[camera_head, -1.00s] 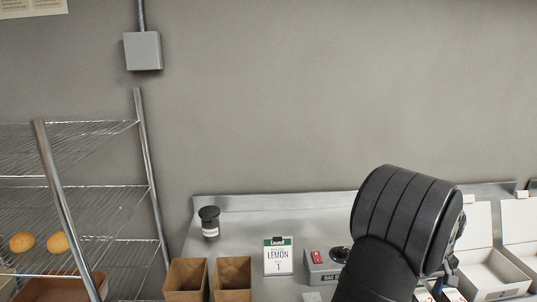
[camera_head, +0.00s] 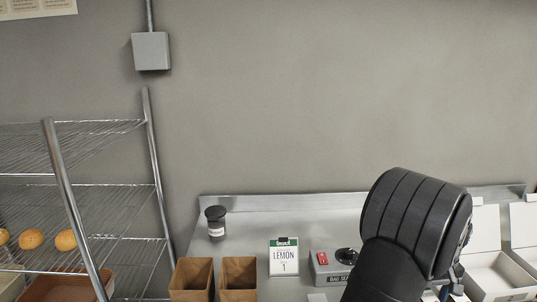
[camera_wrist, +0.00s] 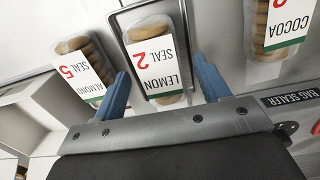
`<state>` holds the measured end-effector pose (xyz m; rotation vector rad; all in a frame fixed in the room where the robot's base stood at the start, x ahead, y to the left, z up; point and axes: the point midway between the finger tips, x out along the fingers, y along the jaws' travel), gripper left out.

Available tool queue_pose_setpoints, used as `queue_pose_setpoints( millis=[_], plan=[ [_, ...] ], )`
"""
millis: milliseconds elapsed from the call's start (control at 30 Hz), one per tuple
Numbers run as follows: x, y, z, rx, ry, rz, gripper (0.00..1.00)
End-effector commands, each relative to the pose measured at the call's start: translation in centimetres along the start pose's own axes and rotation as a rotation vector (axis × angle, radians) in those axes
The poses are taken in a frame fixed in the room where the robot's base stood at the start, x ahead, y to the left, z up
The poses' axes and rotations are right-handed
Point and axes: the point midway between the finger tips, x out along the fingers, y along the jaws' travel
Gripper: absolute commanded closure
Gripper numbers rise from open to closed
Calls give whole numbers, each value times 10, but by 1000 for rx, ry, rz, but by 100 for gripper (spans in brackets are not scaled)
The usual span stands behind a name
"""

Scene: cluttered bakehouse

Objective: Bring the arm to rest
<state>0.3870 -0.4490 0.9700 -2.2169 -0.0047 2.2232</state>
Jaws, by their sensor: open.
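My gripper (camera_wrist: 166,88) shows in the wrist view with its two blue fingers spread apart. Between and beyond the fingers lies a bag of cookies with a label reading LEMON SEAL 2 (camera_wrist: 155,62), on a metal tray (camera_wrist: 122,20). I cannot see the fingers touching it, and the gap between them looks empty.
An ALMOND SEAL 5 bag (camera_wrist: 82,68) and a COCOA bag (camera_wrist: 282,25) lie either side. A wire rack (camera_head: 80,185) holds buns.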

Motion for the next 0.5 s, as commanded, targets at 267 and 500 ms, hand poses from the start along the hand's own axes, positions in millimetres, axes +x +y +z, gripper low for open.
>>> queue_pose_setpoints(
  millis=[267, 500],
  plan=[
    [-63, 1, -1, 0, 6, 7, 31],
    [-112, 1, -1, 0, 5, 7, 31]
  ],
)
